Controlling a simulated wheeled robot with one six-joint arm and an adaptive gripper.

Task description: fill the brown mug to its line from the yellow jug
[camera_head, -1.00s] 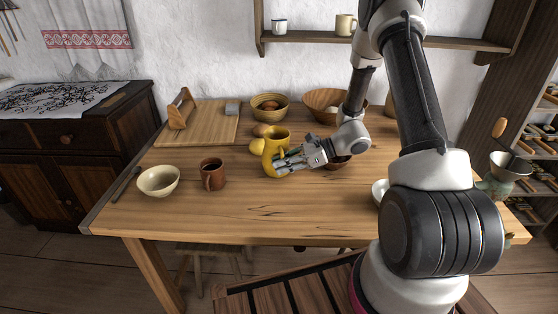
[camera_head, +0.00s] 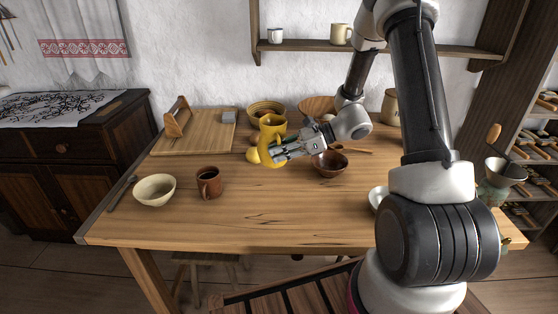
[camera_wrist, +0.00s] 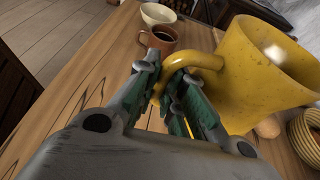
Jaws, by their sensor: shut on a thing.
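The yellow jug (camera_head: 271,128) is upright and appears to be raised off the table near its middle. It is large at the right in the wrist view (camera_wrist: 262,80), where its mouth looks pale inside. My gripper (camera_head: 278,154) is shut on the jug's handle, which passes between the fingers in the wrist view (camera_wrist: 168,68). The brown mug (camera_head: 209,184) stands upright on the table, left of the jug and nearer the front. The wrist view also shows the mug (camera_wrist: 156,45), dark inside; I cannot make out its line or how full it is.
A cream bowl (camera_head: 155,190) stands left of the mug. A brown bowl (camera_head: 329,166) is right of my gripper, near a wooden spoon (camera_head: 352,149). A cutting board (camera_head: 203,137) and more bowls line the back. The table's front middle (camera_head: 260,220) is clear.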

